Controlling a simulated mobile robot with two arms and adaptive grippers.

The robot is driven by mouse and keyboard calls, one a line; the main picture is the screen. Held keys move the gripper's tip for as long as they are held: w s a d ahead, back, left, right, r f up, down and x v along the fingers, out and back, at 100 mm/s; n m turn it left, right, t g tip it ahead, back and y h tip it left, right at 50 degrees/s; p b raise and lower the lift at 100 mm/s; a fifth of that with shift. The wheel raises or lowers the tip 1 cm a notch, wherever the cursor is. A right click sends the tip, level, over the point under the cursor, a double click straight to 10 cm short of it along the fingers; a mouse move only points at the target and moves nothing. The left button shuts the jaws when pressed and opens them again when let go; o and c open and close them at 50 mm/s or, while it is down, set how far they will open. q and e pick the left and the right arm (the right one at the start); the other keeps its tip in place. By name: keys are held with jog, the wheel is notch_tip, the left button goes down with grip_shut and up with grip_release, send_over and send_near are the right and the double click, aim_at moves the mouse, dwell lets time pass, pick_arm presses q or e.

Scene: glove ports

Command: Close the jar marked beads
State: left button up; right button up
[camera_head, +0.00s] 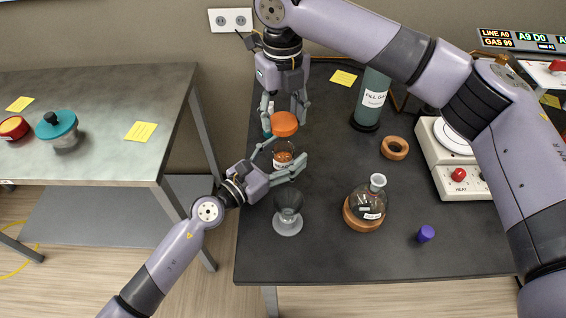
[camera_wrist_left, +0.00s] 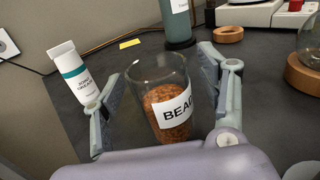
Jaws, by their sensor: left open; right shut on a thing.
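The beads jar (camera_head: 283,158) is a clear glass with brown-orange beads and a white label. It stands upright on the dark table with its top open in the left wrist view (camera_wrist_left: 158,72). My left gripper (camera_head: 279,162) is open, with one finger on each side of the jar; I cannot tell whether they touch it. The fingers also show in the left wrist view (camera_wrist_left: 162,100). My right gripper (camera_head: 285,114) is shut on an orange lid (camera_head: 284,126), which it holds above the jar. The lid is out of the left wrist view.
A white tube (camera_wrist_left: 70,72) stands beside my left finger. A grey glass funnel-like vessel (camera_head: 288,205) is close in front. A round flask (camera_head: 368,202), cork ring (camera_head: 394,147), purple cap (camera_head: 426,234) and green bottle (camera_head: 371,98) are to the right.

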pick_arm(q)
grip_shut()
dwell(0.8)
